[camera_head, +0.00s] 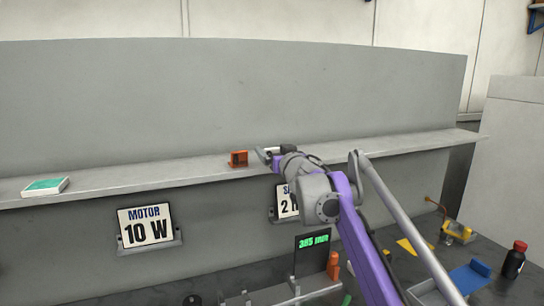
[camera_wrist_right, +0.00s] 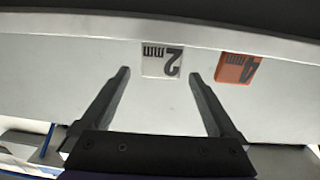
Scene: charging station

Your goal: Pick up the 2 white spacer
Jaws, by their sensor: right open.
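The white spacer (camera_wrist_right: 150,66), marked "2 mm", sits on the grey shelf in the right wrist view, ahead of my right gripper. My right gripper (camera_wrist_right: 160,76) is open, with one fingertip on each side of the spacer's line and nothing held. The spacer shows just beyond the fingertips; I cannot tell whether they touch it. In the head view my right gripper (camera_head: 275,153) is at the shelf, and I cannot make out the white spacer there. My left gripper is not in view.
An orange spacer (camera_wrist_right: 237,68), marked "4 mm", sits right of the white one in the wrist view; the head view shows it (camera_head: 238,158) left of my gripper. A green-topped white block (camera_head: 45,186) lies far left on the shelf (camera_head: 150,178). A tall grey panel (camera_head: 200,100) stands behind.

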